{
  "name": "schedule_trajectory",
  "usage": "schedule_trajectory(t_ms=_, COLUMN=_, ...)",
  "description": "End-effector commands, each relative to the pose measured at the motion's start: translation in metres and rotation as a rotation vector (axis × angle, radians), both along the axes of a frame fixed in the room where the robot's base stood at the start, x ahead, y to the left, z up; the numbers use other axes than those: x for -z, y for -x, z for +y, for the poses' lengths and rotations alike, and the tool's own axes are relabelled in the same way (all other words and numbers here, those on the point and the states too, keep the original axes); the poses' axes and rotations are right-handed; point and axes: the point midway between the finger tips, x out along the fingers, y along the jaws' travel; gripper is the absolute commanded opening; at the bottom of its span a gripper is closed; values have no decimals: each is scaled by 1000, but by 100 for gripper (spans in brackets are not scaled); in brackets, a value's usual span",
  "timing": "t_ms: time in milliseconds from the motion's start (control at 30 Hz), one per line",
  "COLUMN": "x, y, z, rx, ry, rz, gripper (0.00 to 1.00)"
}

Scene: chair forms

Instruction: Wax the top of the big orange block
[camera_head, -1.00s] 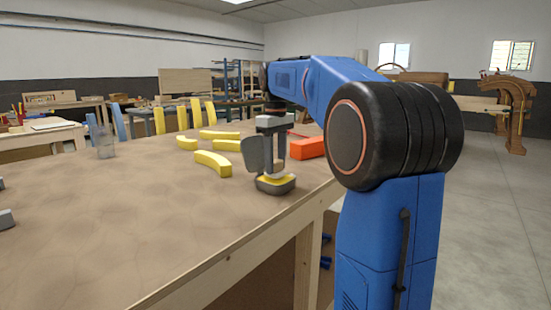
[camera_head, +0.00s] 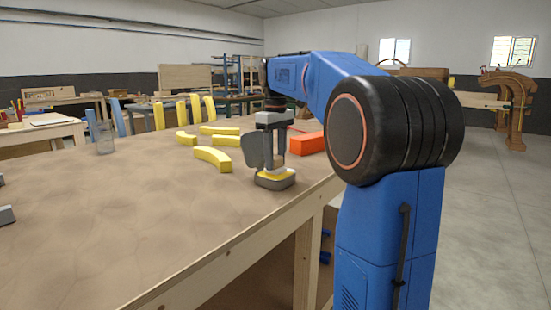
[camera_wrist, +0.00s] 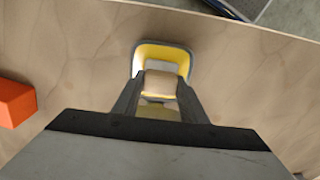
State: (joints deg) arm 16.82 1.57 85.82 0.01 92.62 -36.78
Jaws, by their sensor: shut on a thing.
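The big orange block (camera_head: 308,143) lies on the table near its right edge, just beyond and right of my gripper. It also shows at the left edge of the wrist view (camera_wrist: 14,102). My gripper (camera_head: 275,163) points down and is shut on a waxing tool (camera_head: 276,180) with a grey base, yellow upper side and pale handle. In the wrist view, the tool (camera_wrist: 181,57) sits between and beyond the fingers. The fingers hide part of its handle. The tool is upright, close over the tabletop; I cannot tell whether it touches. The block's top is bare.
Several yellow curved pieces (camera_head: 212,158) lie beyond and left of my gripper. A clear glass (camera_head: 105,138) stands farther left. Grey parts (camera_head: 6,215) sit at the left picture edge. The near left of the wooden table (camera_head: 120,235) is clear.

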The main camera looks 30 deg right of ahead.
Motion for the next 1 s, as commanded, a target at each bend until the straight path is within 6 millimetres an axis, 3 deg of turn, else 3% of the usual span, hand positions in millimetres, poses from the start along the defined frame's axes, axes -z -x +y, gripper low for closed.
schedule_trajectory(t_ms=1000, x=7, y=0, z=0, rx=0, ry=0, rz=-1, gripper=21)
